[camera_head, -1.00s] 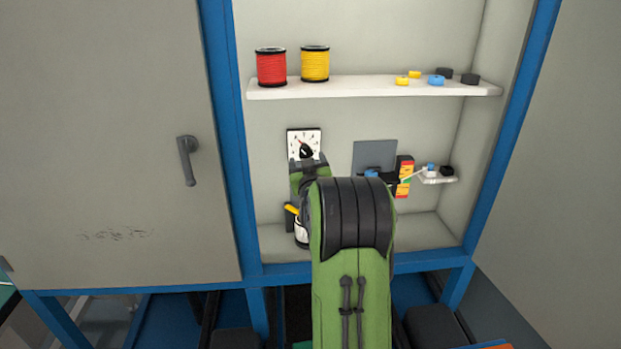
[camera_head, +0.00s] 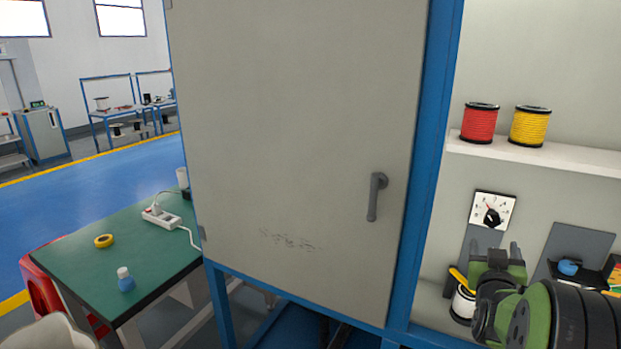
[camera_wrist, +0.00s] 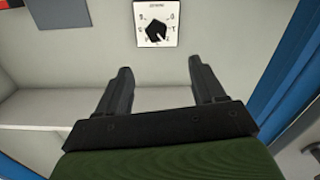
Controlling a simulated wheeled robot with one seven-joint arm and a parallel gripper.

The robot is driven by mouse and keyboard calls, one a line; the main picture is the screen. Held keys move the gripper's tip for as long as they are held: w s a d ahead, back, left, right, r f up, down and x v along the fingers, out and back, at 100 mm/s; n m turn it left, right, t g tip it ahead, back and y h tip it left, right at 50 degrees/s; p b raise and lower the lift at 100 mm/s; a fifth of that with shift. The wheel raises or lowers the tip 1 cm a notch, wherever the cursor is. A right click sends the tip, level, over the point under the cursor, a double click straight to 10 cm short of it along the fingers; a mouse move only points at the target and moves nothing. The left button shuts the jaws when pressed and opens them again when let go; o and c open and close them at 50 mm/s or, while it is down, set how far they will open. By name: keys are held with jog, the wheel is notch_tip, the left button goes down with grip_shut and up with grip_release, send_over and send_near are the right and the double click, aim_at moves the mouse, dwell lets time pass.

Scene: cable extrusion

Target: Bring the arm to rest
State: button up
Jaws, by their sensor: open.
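My gripper (camera_head: 497,250) is at the lower right of the head view, inside the cabinet bay, with my green and black arm behind it. In the wrist view my gripper (camera_wrist: 157,85) has its two dark fingers spread apart with nothing between them. A white dial plate with a black knob (camera_head: 492,214) is on the cabinet's back wall, just beyond the fingers in the head view. The dial also shows in the wrist view (camera_wrist: 157,24), ahead of the fingers and apart from them.
A grey cabinet door (camera_head: 300,130) with a handle (camera_head: 375,197) stands left of the bay. A shelf (camera_head: 560,152) above my gripper holds red (camera_head: 480,123) and yellow (camera_head: 529,127) spools. A green table (camera_head: 75,265) with small items is at the left. Blue floor lies beyond.

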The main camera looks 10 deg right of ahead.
jog(key=s+a+r+n+g+y+p, duration=0.15)
jog(key=a+y, duration=0.25)
jog(key=a, duration=0.8)
jog(key=s+a+r+n+g+y+p, duration=0.1)
jog(key=s+a+r+n+y+p, duration=0.2)
jog(key=a, duration=0.8)
jog(key=s+a+f+g+y+p, duration=0.1)
jog(key=s+a+g+y, duration=0.1)
jog(key=s+a, duration=0.3)
jog(key=s+a+f+n+g+y+p, duration=0.1)
jog(key=s+a, duration=0.4)
jog(key=s, duration=0.8)
jog(key=shift+a+f+g+y, duration=0.2)
jog(key=shift+f+g+y, duration=0.45)
jog(key=shift+g, duration=0.6)
jog(key=shift+r+n, duration=0.1)
jog(key=shift+n, duration=0.15)
